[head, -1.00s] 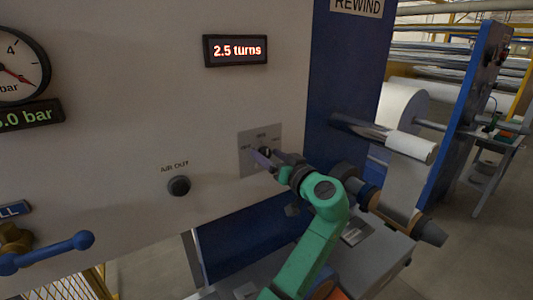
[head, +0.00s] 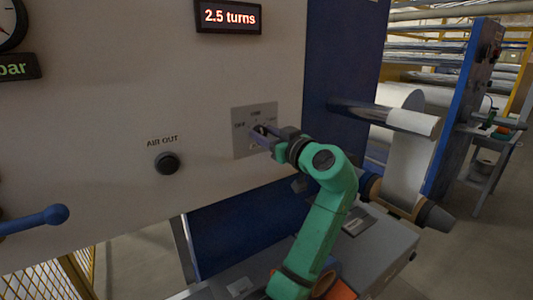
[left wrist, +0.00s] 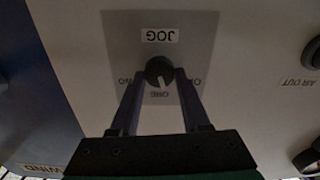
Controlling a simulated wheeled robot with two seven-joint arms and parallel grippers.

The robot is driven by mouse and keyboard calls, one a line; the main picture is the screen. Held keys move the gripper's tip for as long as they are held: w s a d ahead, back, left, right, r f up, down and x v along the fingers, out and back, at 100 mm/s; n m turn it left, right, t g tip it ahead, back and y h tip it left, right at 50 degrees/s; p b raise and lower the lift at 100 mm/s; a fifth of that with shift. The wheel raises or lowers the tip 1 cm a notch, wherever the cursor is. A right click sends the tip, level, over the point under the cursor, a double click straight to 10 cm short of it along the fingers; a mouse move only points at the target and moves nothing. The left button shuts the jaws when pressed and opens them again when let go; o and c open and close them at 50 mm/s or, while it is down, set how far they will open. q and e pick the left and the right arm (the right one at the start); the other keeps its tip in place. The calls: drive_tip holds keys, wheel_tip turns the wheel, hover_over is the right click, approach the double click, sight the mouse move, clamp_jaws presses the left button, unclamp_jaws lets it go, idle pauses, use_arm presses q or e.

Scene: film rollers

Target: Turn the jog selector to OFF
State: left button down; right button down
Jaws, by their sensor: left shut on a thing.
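The jog selector is a small dark round knob (left wrist: 158,71) with a white pointer line, on a grey plate (left wrist: 190,30) labelled JOG. The left wrist view shows it upside down. The pointer line points down there, towards the middle label (left wrist: 160,97), which seems to read ONE. The side labels are partly hidden by the fingers. My left gripper (left wrist: 157,78) has one finger on each side of the knob and is shut on it. In the head view the left gripper (head: 262,132) covers most of the knob on the plate (head: 241,145). My right gripper is not in view.
A black AIR OUT knob (head: 166,163) is left of the plate. A display (head: 228,16) reading 2.5 turns is above. A blue handle (head: 40,218) sticks out at lower left. A blue machine column (head: 340,75) and white film rolls (head: 405,120) stand to the right.

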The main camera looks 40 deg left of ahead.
use_arm(q)
drive_tip(key=n+b, duration=0.7)
drive_tip(key=b, duration=0.1)
drive_tip(key=shift+s+f, duration=0.1)
drive_tip(key=shift+n+b, duration=0.55)
drive_tip(key=shift+n, duration=0.05)
drive_tip(key=shift+r, duration=0.2)
